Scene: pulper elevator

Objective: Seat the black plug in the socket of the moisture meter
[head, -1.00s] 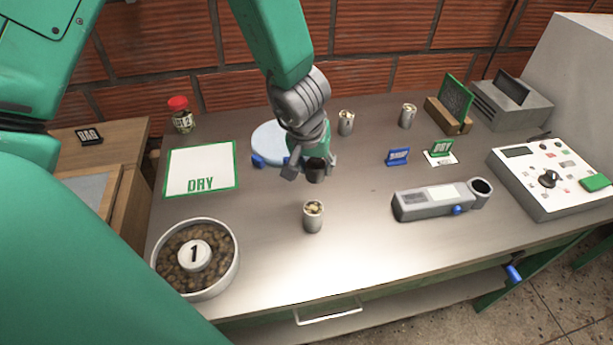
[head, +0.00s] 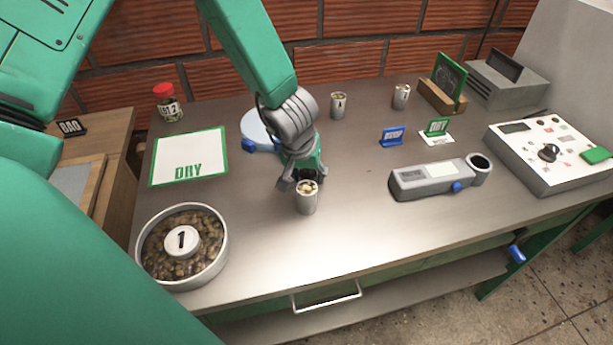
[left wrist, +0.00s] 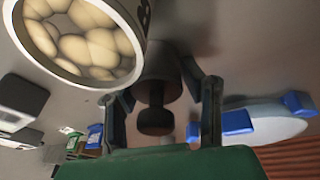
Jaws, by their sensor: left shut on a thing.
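My left gripper (head: 302,177) is low over the middle of the bench, just behind a metal cup of beans (head: 306,199). It is shut on the black plug (left wrist: 157,88), which shows between the two fingers in the left wrist view. In the head view the plug is mostly hidden by the cup and fingers. The cup also shows large and close at the upper left of the left wrist view (left wrist: 85,38). The grey moisture meter (head: 432,178) lies to the right, with a round dark opening, the socket (head: 480,162), at its right end. My right gripper is not in view.
A blue-and-white scale (head: 254,126) stands behind the gripper. A DRY mat (head: 188,150), bean bowl (head: 224,250) and red-lidded jar (head: 168,103) are left. Small signs (head: 392,136), two cups (head: 338,105) and a control box (head: 550,155) are farther right. The front middle is clear.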

